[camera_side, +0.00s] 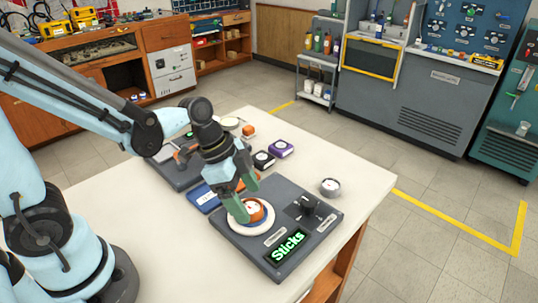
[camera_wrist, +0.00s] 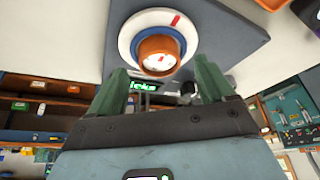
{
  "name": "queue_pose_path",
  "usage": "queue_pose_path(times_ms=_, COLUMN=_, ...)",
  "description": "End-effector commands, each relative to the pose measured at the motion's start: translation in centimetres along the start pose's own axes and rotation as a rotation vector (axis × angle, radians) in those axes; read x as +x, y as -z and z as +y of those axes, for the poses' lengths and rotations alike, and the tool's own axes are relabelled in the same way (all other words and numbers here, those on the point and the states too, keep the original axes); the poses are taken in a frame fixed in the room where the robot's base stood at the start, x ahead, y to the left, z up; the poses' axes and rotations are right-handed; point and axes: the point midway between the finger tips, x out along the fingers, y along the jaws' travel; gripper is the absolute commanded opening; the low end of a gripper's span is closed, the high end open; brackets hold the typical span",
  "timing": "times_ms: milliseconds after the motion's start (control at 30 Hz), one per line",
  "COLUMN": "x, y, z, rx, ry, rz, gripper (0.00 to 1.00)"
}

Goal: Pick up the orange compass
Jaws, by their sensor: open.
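The orange compass (camera_side: 259,211) with a white face sits on a round white plate with a blue ring (camera_side: 235,226), on the dark grey testbench panel (camera_side: 318,232). It also shows in the wrist view (camera_wrist: 158,58), near the top centre, on the same plate. My gripper (camera_side: 244,198) is open, its green fingers pointing down close at the compass. In the wrist view the two fingers (camera_wrist: 161,68) stand left and right of the compass's lower part. I cannot tell whether either finger touches it. The fingers partly hide the compass in the side view.
The white table (camera_side: 140,210) is clear at the front left.

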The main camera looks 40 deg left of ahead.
Motion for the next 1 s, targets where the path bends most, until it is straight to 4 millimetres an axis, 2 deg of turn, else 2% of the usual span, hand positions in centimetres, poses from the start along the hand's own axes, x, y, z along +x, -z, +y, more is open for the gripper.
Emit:
queue_pose_path(times_ms=200, x=1.4, y=0.0, z=0.0, rx=-0.001, ry=0.000, rz=0.000, gripper=0.82)
queue_pose_path(times_ms=500, x=1.6, y=0.0, z=0.0, rx=-0.001, ry=0.000, rz=0.000, gripper=0.82)
queue_pose_path(times_ms=567, x=1.6, y=0.0, z=0.0, rx=-0.001, ry=0.000, rz=0.000, gripper=0.74)
queue_pose_path(times_ms=900, x=1.6, y=0.0, z=0.0, rx=-0.001, ry=0.000, rz=0.000, gripper=0.22)
queue_pose_path(times_ms=967, x=1.6, y=0.0, z=0.0, rx=-0.001, ry=0.000, rz=0.000, gripper=0.16)
queue_pose_path(times_ms=1000, x=1.6, y=0.0, z=0.0, rx=-0.001, ry=0.000, rz=0.000, gripper=0.16)
